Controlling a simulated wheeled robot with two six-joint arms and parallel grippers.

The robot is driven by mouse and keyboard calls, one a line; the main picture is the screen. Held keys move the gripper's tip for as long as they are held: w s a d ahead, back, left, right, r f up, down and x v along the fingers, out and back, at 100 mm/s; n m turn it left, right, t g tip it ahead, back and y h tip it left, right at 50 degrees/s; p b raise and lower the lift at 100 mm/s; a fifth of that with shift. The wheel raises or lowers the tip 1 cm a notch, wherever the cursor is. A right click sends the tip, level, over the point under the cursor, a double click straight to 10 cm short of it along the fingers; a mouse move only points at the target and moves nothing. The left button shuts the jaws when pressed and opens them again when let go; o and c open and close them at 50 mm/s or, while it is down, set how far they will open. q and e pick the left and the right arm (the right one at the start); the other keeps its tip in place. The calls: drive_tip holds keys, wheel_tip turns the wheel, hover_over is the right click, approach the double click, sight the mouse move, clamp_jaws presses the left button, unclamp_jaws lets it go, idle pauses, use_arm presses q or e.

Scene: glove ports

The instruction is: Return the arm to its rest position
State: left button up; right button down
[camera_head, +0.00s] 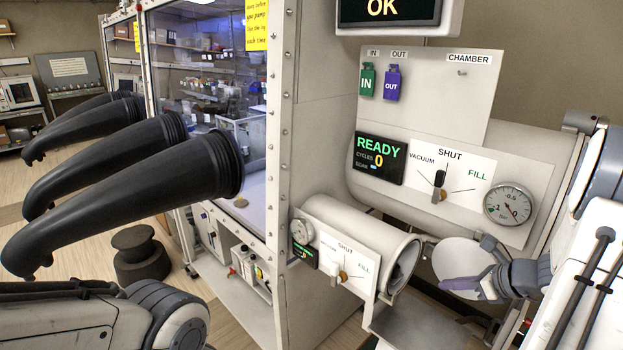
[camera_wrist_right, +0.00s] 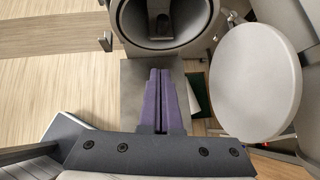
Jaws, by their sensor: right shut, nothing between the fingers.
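My right arm comes in from the right in the head view. My right gripper (camera_head: 462,285) has purple fingers and is in front of the round white door of the small chamber. In the right wrist view its purple fingers (camera_wrist_right: 161,85) are together with nothing between them, pointing toward the open mouth of the small chamber (camera_wrist_right: 165,35). My left arm shows at the lower left of the head view, but its gripper is not in view.
The small chamber (camera_head: 362,240) stands open, its round door (camera_wrist_right: 255,85) swung aside close to my right gripper. The large chamber (camera_head: 535,150) is above it, with a gauge and handle. Black gloves (camera_head: 120,205) stick out from the glove box at left. A stool (camera_head: 140,262) stands on the floor.

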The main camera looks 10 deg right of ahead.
drive_tip(key=s+a+r+n+g+y+b, duration=0.2)
drive_tip(key=a+n+g, duration=0.5)
drive_tip(key=a+n, duration=1.4)
drive_tip(key=s+a+r+n+g+h, duration=0.1)
drive_tip(key=s+a+n+h, duration=0.3)
drive_tip(key=s+a+n, duration=1.3)
drive_tip(key=shift+s+a+n+g+h, duration=0.3)
drive_tip(key=shift+s+n+g, duration=0.2)
drive_tip(key=shift+s, duration=0.05)
drive_tip(key=shift+d, duration=0.1)
